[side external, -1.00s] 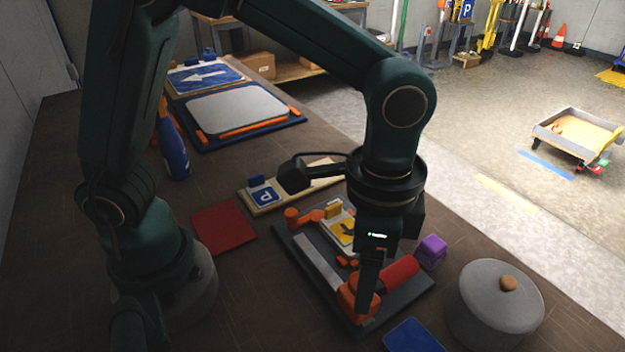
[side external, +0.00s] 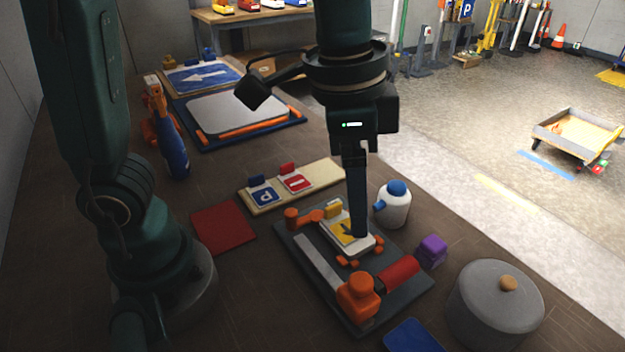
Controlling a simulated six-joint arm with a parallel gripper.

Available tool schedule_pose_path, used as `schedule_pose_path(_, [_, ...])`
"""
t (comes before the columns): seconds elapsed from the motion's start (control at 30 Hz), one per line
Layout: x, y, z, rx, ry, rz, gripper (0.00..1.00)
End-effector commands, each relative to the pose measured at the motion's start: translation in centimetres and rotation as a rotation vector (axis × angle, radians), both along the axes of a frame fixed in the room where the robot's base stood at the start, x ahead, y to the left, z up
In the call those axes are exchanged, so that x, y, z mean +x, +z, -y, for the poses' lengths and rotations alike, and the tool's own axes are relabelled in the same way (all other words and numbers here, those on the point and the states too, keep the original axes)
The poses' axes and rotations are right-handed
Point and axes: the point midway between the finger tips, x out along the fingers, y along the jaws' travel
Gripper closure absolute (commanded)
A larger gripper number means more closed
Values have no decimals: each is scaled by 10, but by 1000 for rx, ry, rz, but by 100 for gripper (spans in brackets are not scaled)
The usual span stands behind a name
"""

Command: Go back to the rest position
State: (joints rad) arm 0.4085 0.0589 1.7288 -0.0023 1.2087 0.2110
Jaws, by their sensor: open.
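My gripper (side external: 358,232) points straight down from the arm at the middle of the picture. Its dark fingers overlap the right side of a small white sign with a yellow face (side external: 343,230). The jaws are open; the side-on view hides the gap between them, and I cannot tell their height above the sign. The sign lies on a dark grey board (side external: 318,292) that also carries orange clamp parts (side external: 358,296), a pale strip and a red roll (side external: 397,270).
A wooden tray with blue and red signs (side external: 330,173) lies behind the board. A white bottle with a blue cap (side external: 394,208), a purple block (side external: 431,251) and a grey lidded pot (side external: 494,305) stand to the right. A blue spray bottle (side external: 174,155) stands left.

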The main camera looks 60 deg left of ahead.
Motion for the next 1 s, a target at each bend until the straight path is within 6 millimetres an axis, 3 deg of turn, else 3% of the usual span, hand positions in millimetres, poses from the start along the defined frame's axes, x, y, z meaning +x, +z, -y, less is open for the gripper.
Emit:
schedule_pose_path(0.2, [-19, 22, -53, -56, 225, 142, 31])
schedule_pose_path(0.43, [-48, 16, -90, -98, 450, 276, 31])
schedule_pose_path(0.73, [-68, -13, -101, -125, 592, 321, 31])
schedule_pose_path(1.0, [-66, -13, -101, -135, 607, 330, 31])
